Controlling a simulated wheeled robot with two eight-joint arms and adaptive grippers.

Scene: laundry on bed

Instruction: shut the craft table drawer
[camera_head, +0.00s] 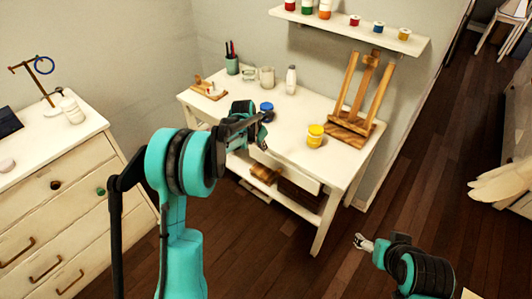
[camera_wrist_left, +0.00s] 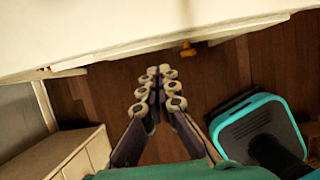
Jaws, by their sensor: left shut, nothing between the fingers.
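The white craft table (camera_head: 300,112) stands against the wall. Its drawer front (camera_head: 292,172) is under the tabletop's front edge, partly hidden by my left arm. It seems to stand out a little, but how far I cannot tell. My left gripper (camera_head: 262,137) is shut and empty, near the table's front edge by the drawer's left end. In the left wrist view, the closed fingers (camera_wrist_left: 158,78) are just off the pale front edge, left of a small orange knob (camera_wrist_left: 187,50). My right gripper (camera_head: 361,241) is low over the floor, right of the table; its opening is unclear.
A blue jar (camera_head: 267,108), yellow jar (camera_head: 315,136), wooden easel (camera_head: 358,100), white bottle (camera_head: 291,80) and pen cup (camera_head: 232,64) stand on the table. A white dresser (camera_head: 60,190) is at left. Open wooden floor (camera_head: 300,265) lies in front.

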